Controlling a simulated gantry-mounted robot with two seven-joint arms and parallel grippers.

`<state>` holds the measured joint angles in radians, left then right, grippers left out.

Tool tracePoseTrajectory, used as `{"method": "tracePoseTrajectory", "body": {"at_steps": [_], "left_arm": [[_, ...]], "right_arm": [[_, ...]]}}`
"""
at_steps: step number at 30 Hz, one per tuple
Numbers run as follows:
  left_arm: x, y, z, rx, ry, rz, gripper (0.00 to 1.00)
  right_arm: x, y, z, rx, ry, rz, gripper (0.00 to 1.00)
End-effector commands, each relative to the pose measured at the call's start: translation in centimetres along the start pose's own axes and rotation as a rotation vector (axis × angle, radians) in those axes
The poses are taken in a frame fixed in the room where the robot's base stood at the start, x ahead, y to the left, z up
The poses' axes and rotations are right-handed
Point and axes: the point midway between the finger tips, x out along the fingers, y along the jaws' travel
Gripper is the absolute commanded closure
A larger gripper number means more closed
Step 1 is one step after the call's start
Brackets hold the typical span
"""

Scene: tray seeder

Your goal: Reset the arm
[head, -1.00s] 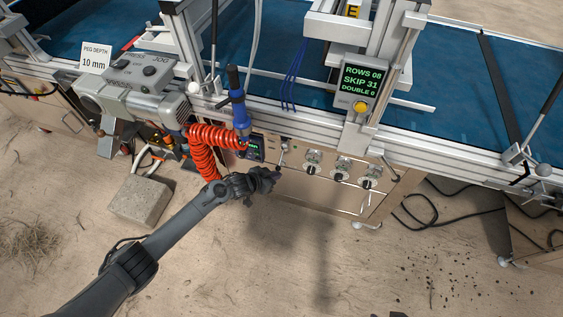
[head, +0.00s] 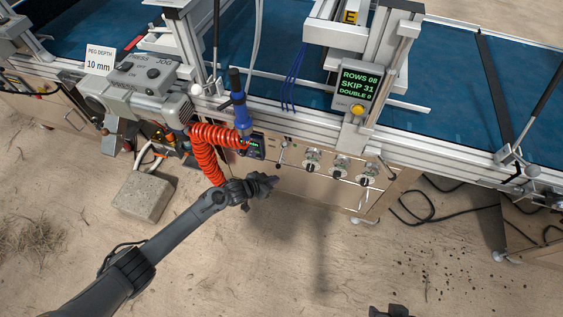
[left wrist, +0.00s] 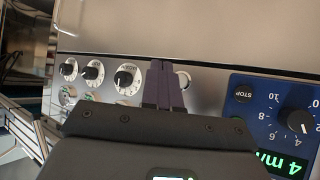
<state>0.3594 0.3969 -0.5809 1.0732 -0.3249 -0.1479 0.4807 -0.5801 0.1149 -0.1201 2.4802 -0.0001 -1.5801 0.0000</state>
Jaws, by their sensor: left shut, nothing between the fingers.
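My left gripper (head: 272,182) is in front of the seeder's control panel (head: 310,185). It is shut and empty, apart from the knobs and the small lever (head: 282,152). In the left wrist view its two fingers (left wrist: 163,80) are together, with the panel behind them. Three dial knobs (left wrist: 124,79) show to their left and a blue box (left wrist: 275,115) with a dial and a green display to their right. A dark part at the bottom edge of the head view, likely my right gripper (head: 390,311), is mostly cut off.
A blue-handled tool (head: 240,112) with a coiled red hose (head: 205,150) hangs close above my left gripper. A display (head: 357,88) reads ROWS 08, SKIP 31. A stone block (head: 144,196) lies on the ground at left. The sandy ground before the panel is mostly clear.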

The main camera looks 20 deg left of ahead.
Motion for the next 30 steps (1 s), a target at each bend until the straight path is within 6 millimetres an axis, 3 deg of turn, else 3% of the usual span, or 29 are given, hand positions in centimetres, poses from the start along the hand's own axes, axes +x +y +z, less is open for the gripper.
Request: {"method": "tracePoseTrajectory", "body": {"at_steps": [8,13,16,18,20,24,27,30], "left_arm": [[-0.2,0.3,0.6,-0.004,-0.010,0.003,1.00],[-1.5,2.8,4.4,-0.039,-0.067,0.029,1.00],[-3.4,6.1,7.6,-0.089,-0.111,0.058,1.00],[-5.4,9.9,8.3,-0.139,-0.113,0.093,1.00],[-7.5,13.1,7.9,-0.187,-0.101,0.114,1.00],[-13.6,18.3,4.8,-0.278,-0.111,0.087,1.00],[-18.4,19.3,1.9,-0.316,-0.148,0.021,1.00],[-23.6,18.7,-1.1,-0.336,-0.202,-0.059,1.00]], "right_arm": [[-0.3,0.0,-0.1,0.000,0.000,0.000,0.57],[-1.7,0.1,-0.5,-0.001,-0.001,0.001,0.57],[-3.4,0.2,-1.1,-0.003,-0.002,0.003,0.57],[-5.1,0.3,-1.6,-0.006,-0.003,0.004,0.57],[-6.6,0.4,-2.1,-0.007,-0.002,0.005,0.57],[-10.1,0.5,-3.2,-0.008,-0.001,0.006,0.57],[-12.1,0.6,-3.9,-0.009,0.000,0.007,0.57],[-13.8,0.7,-4.4,-0.008,0.000,0.008,0.57]]}}
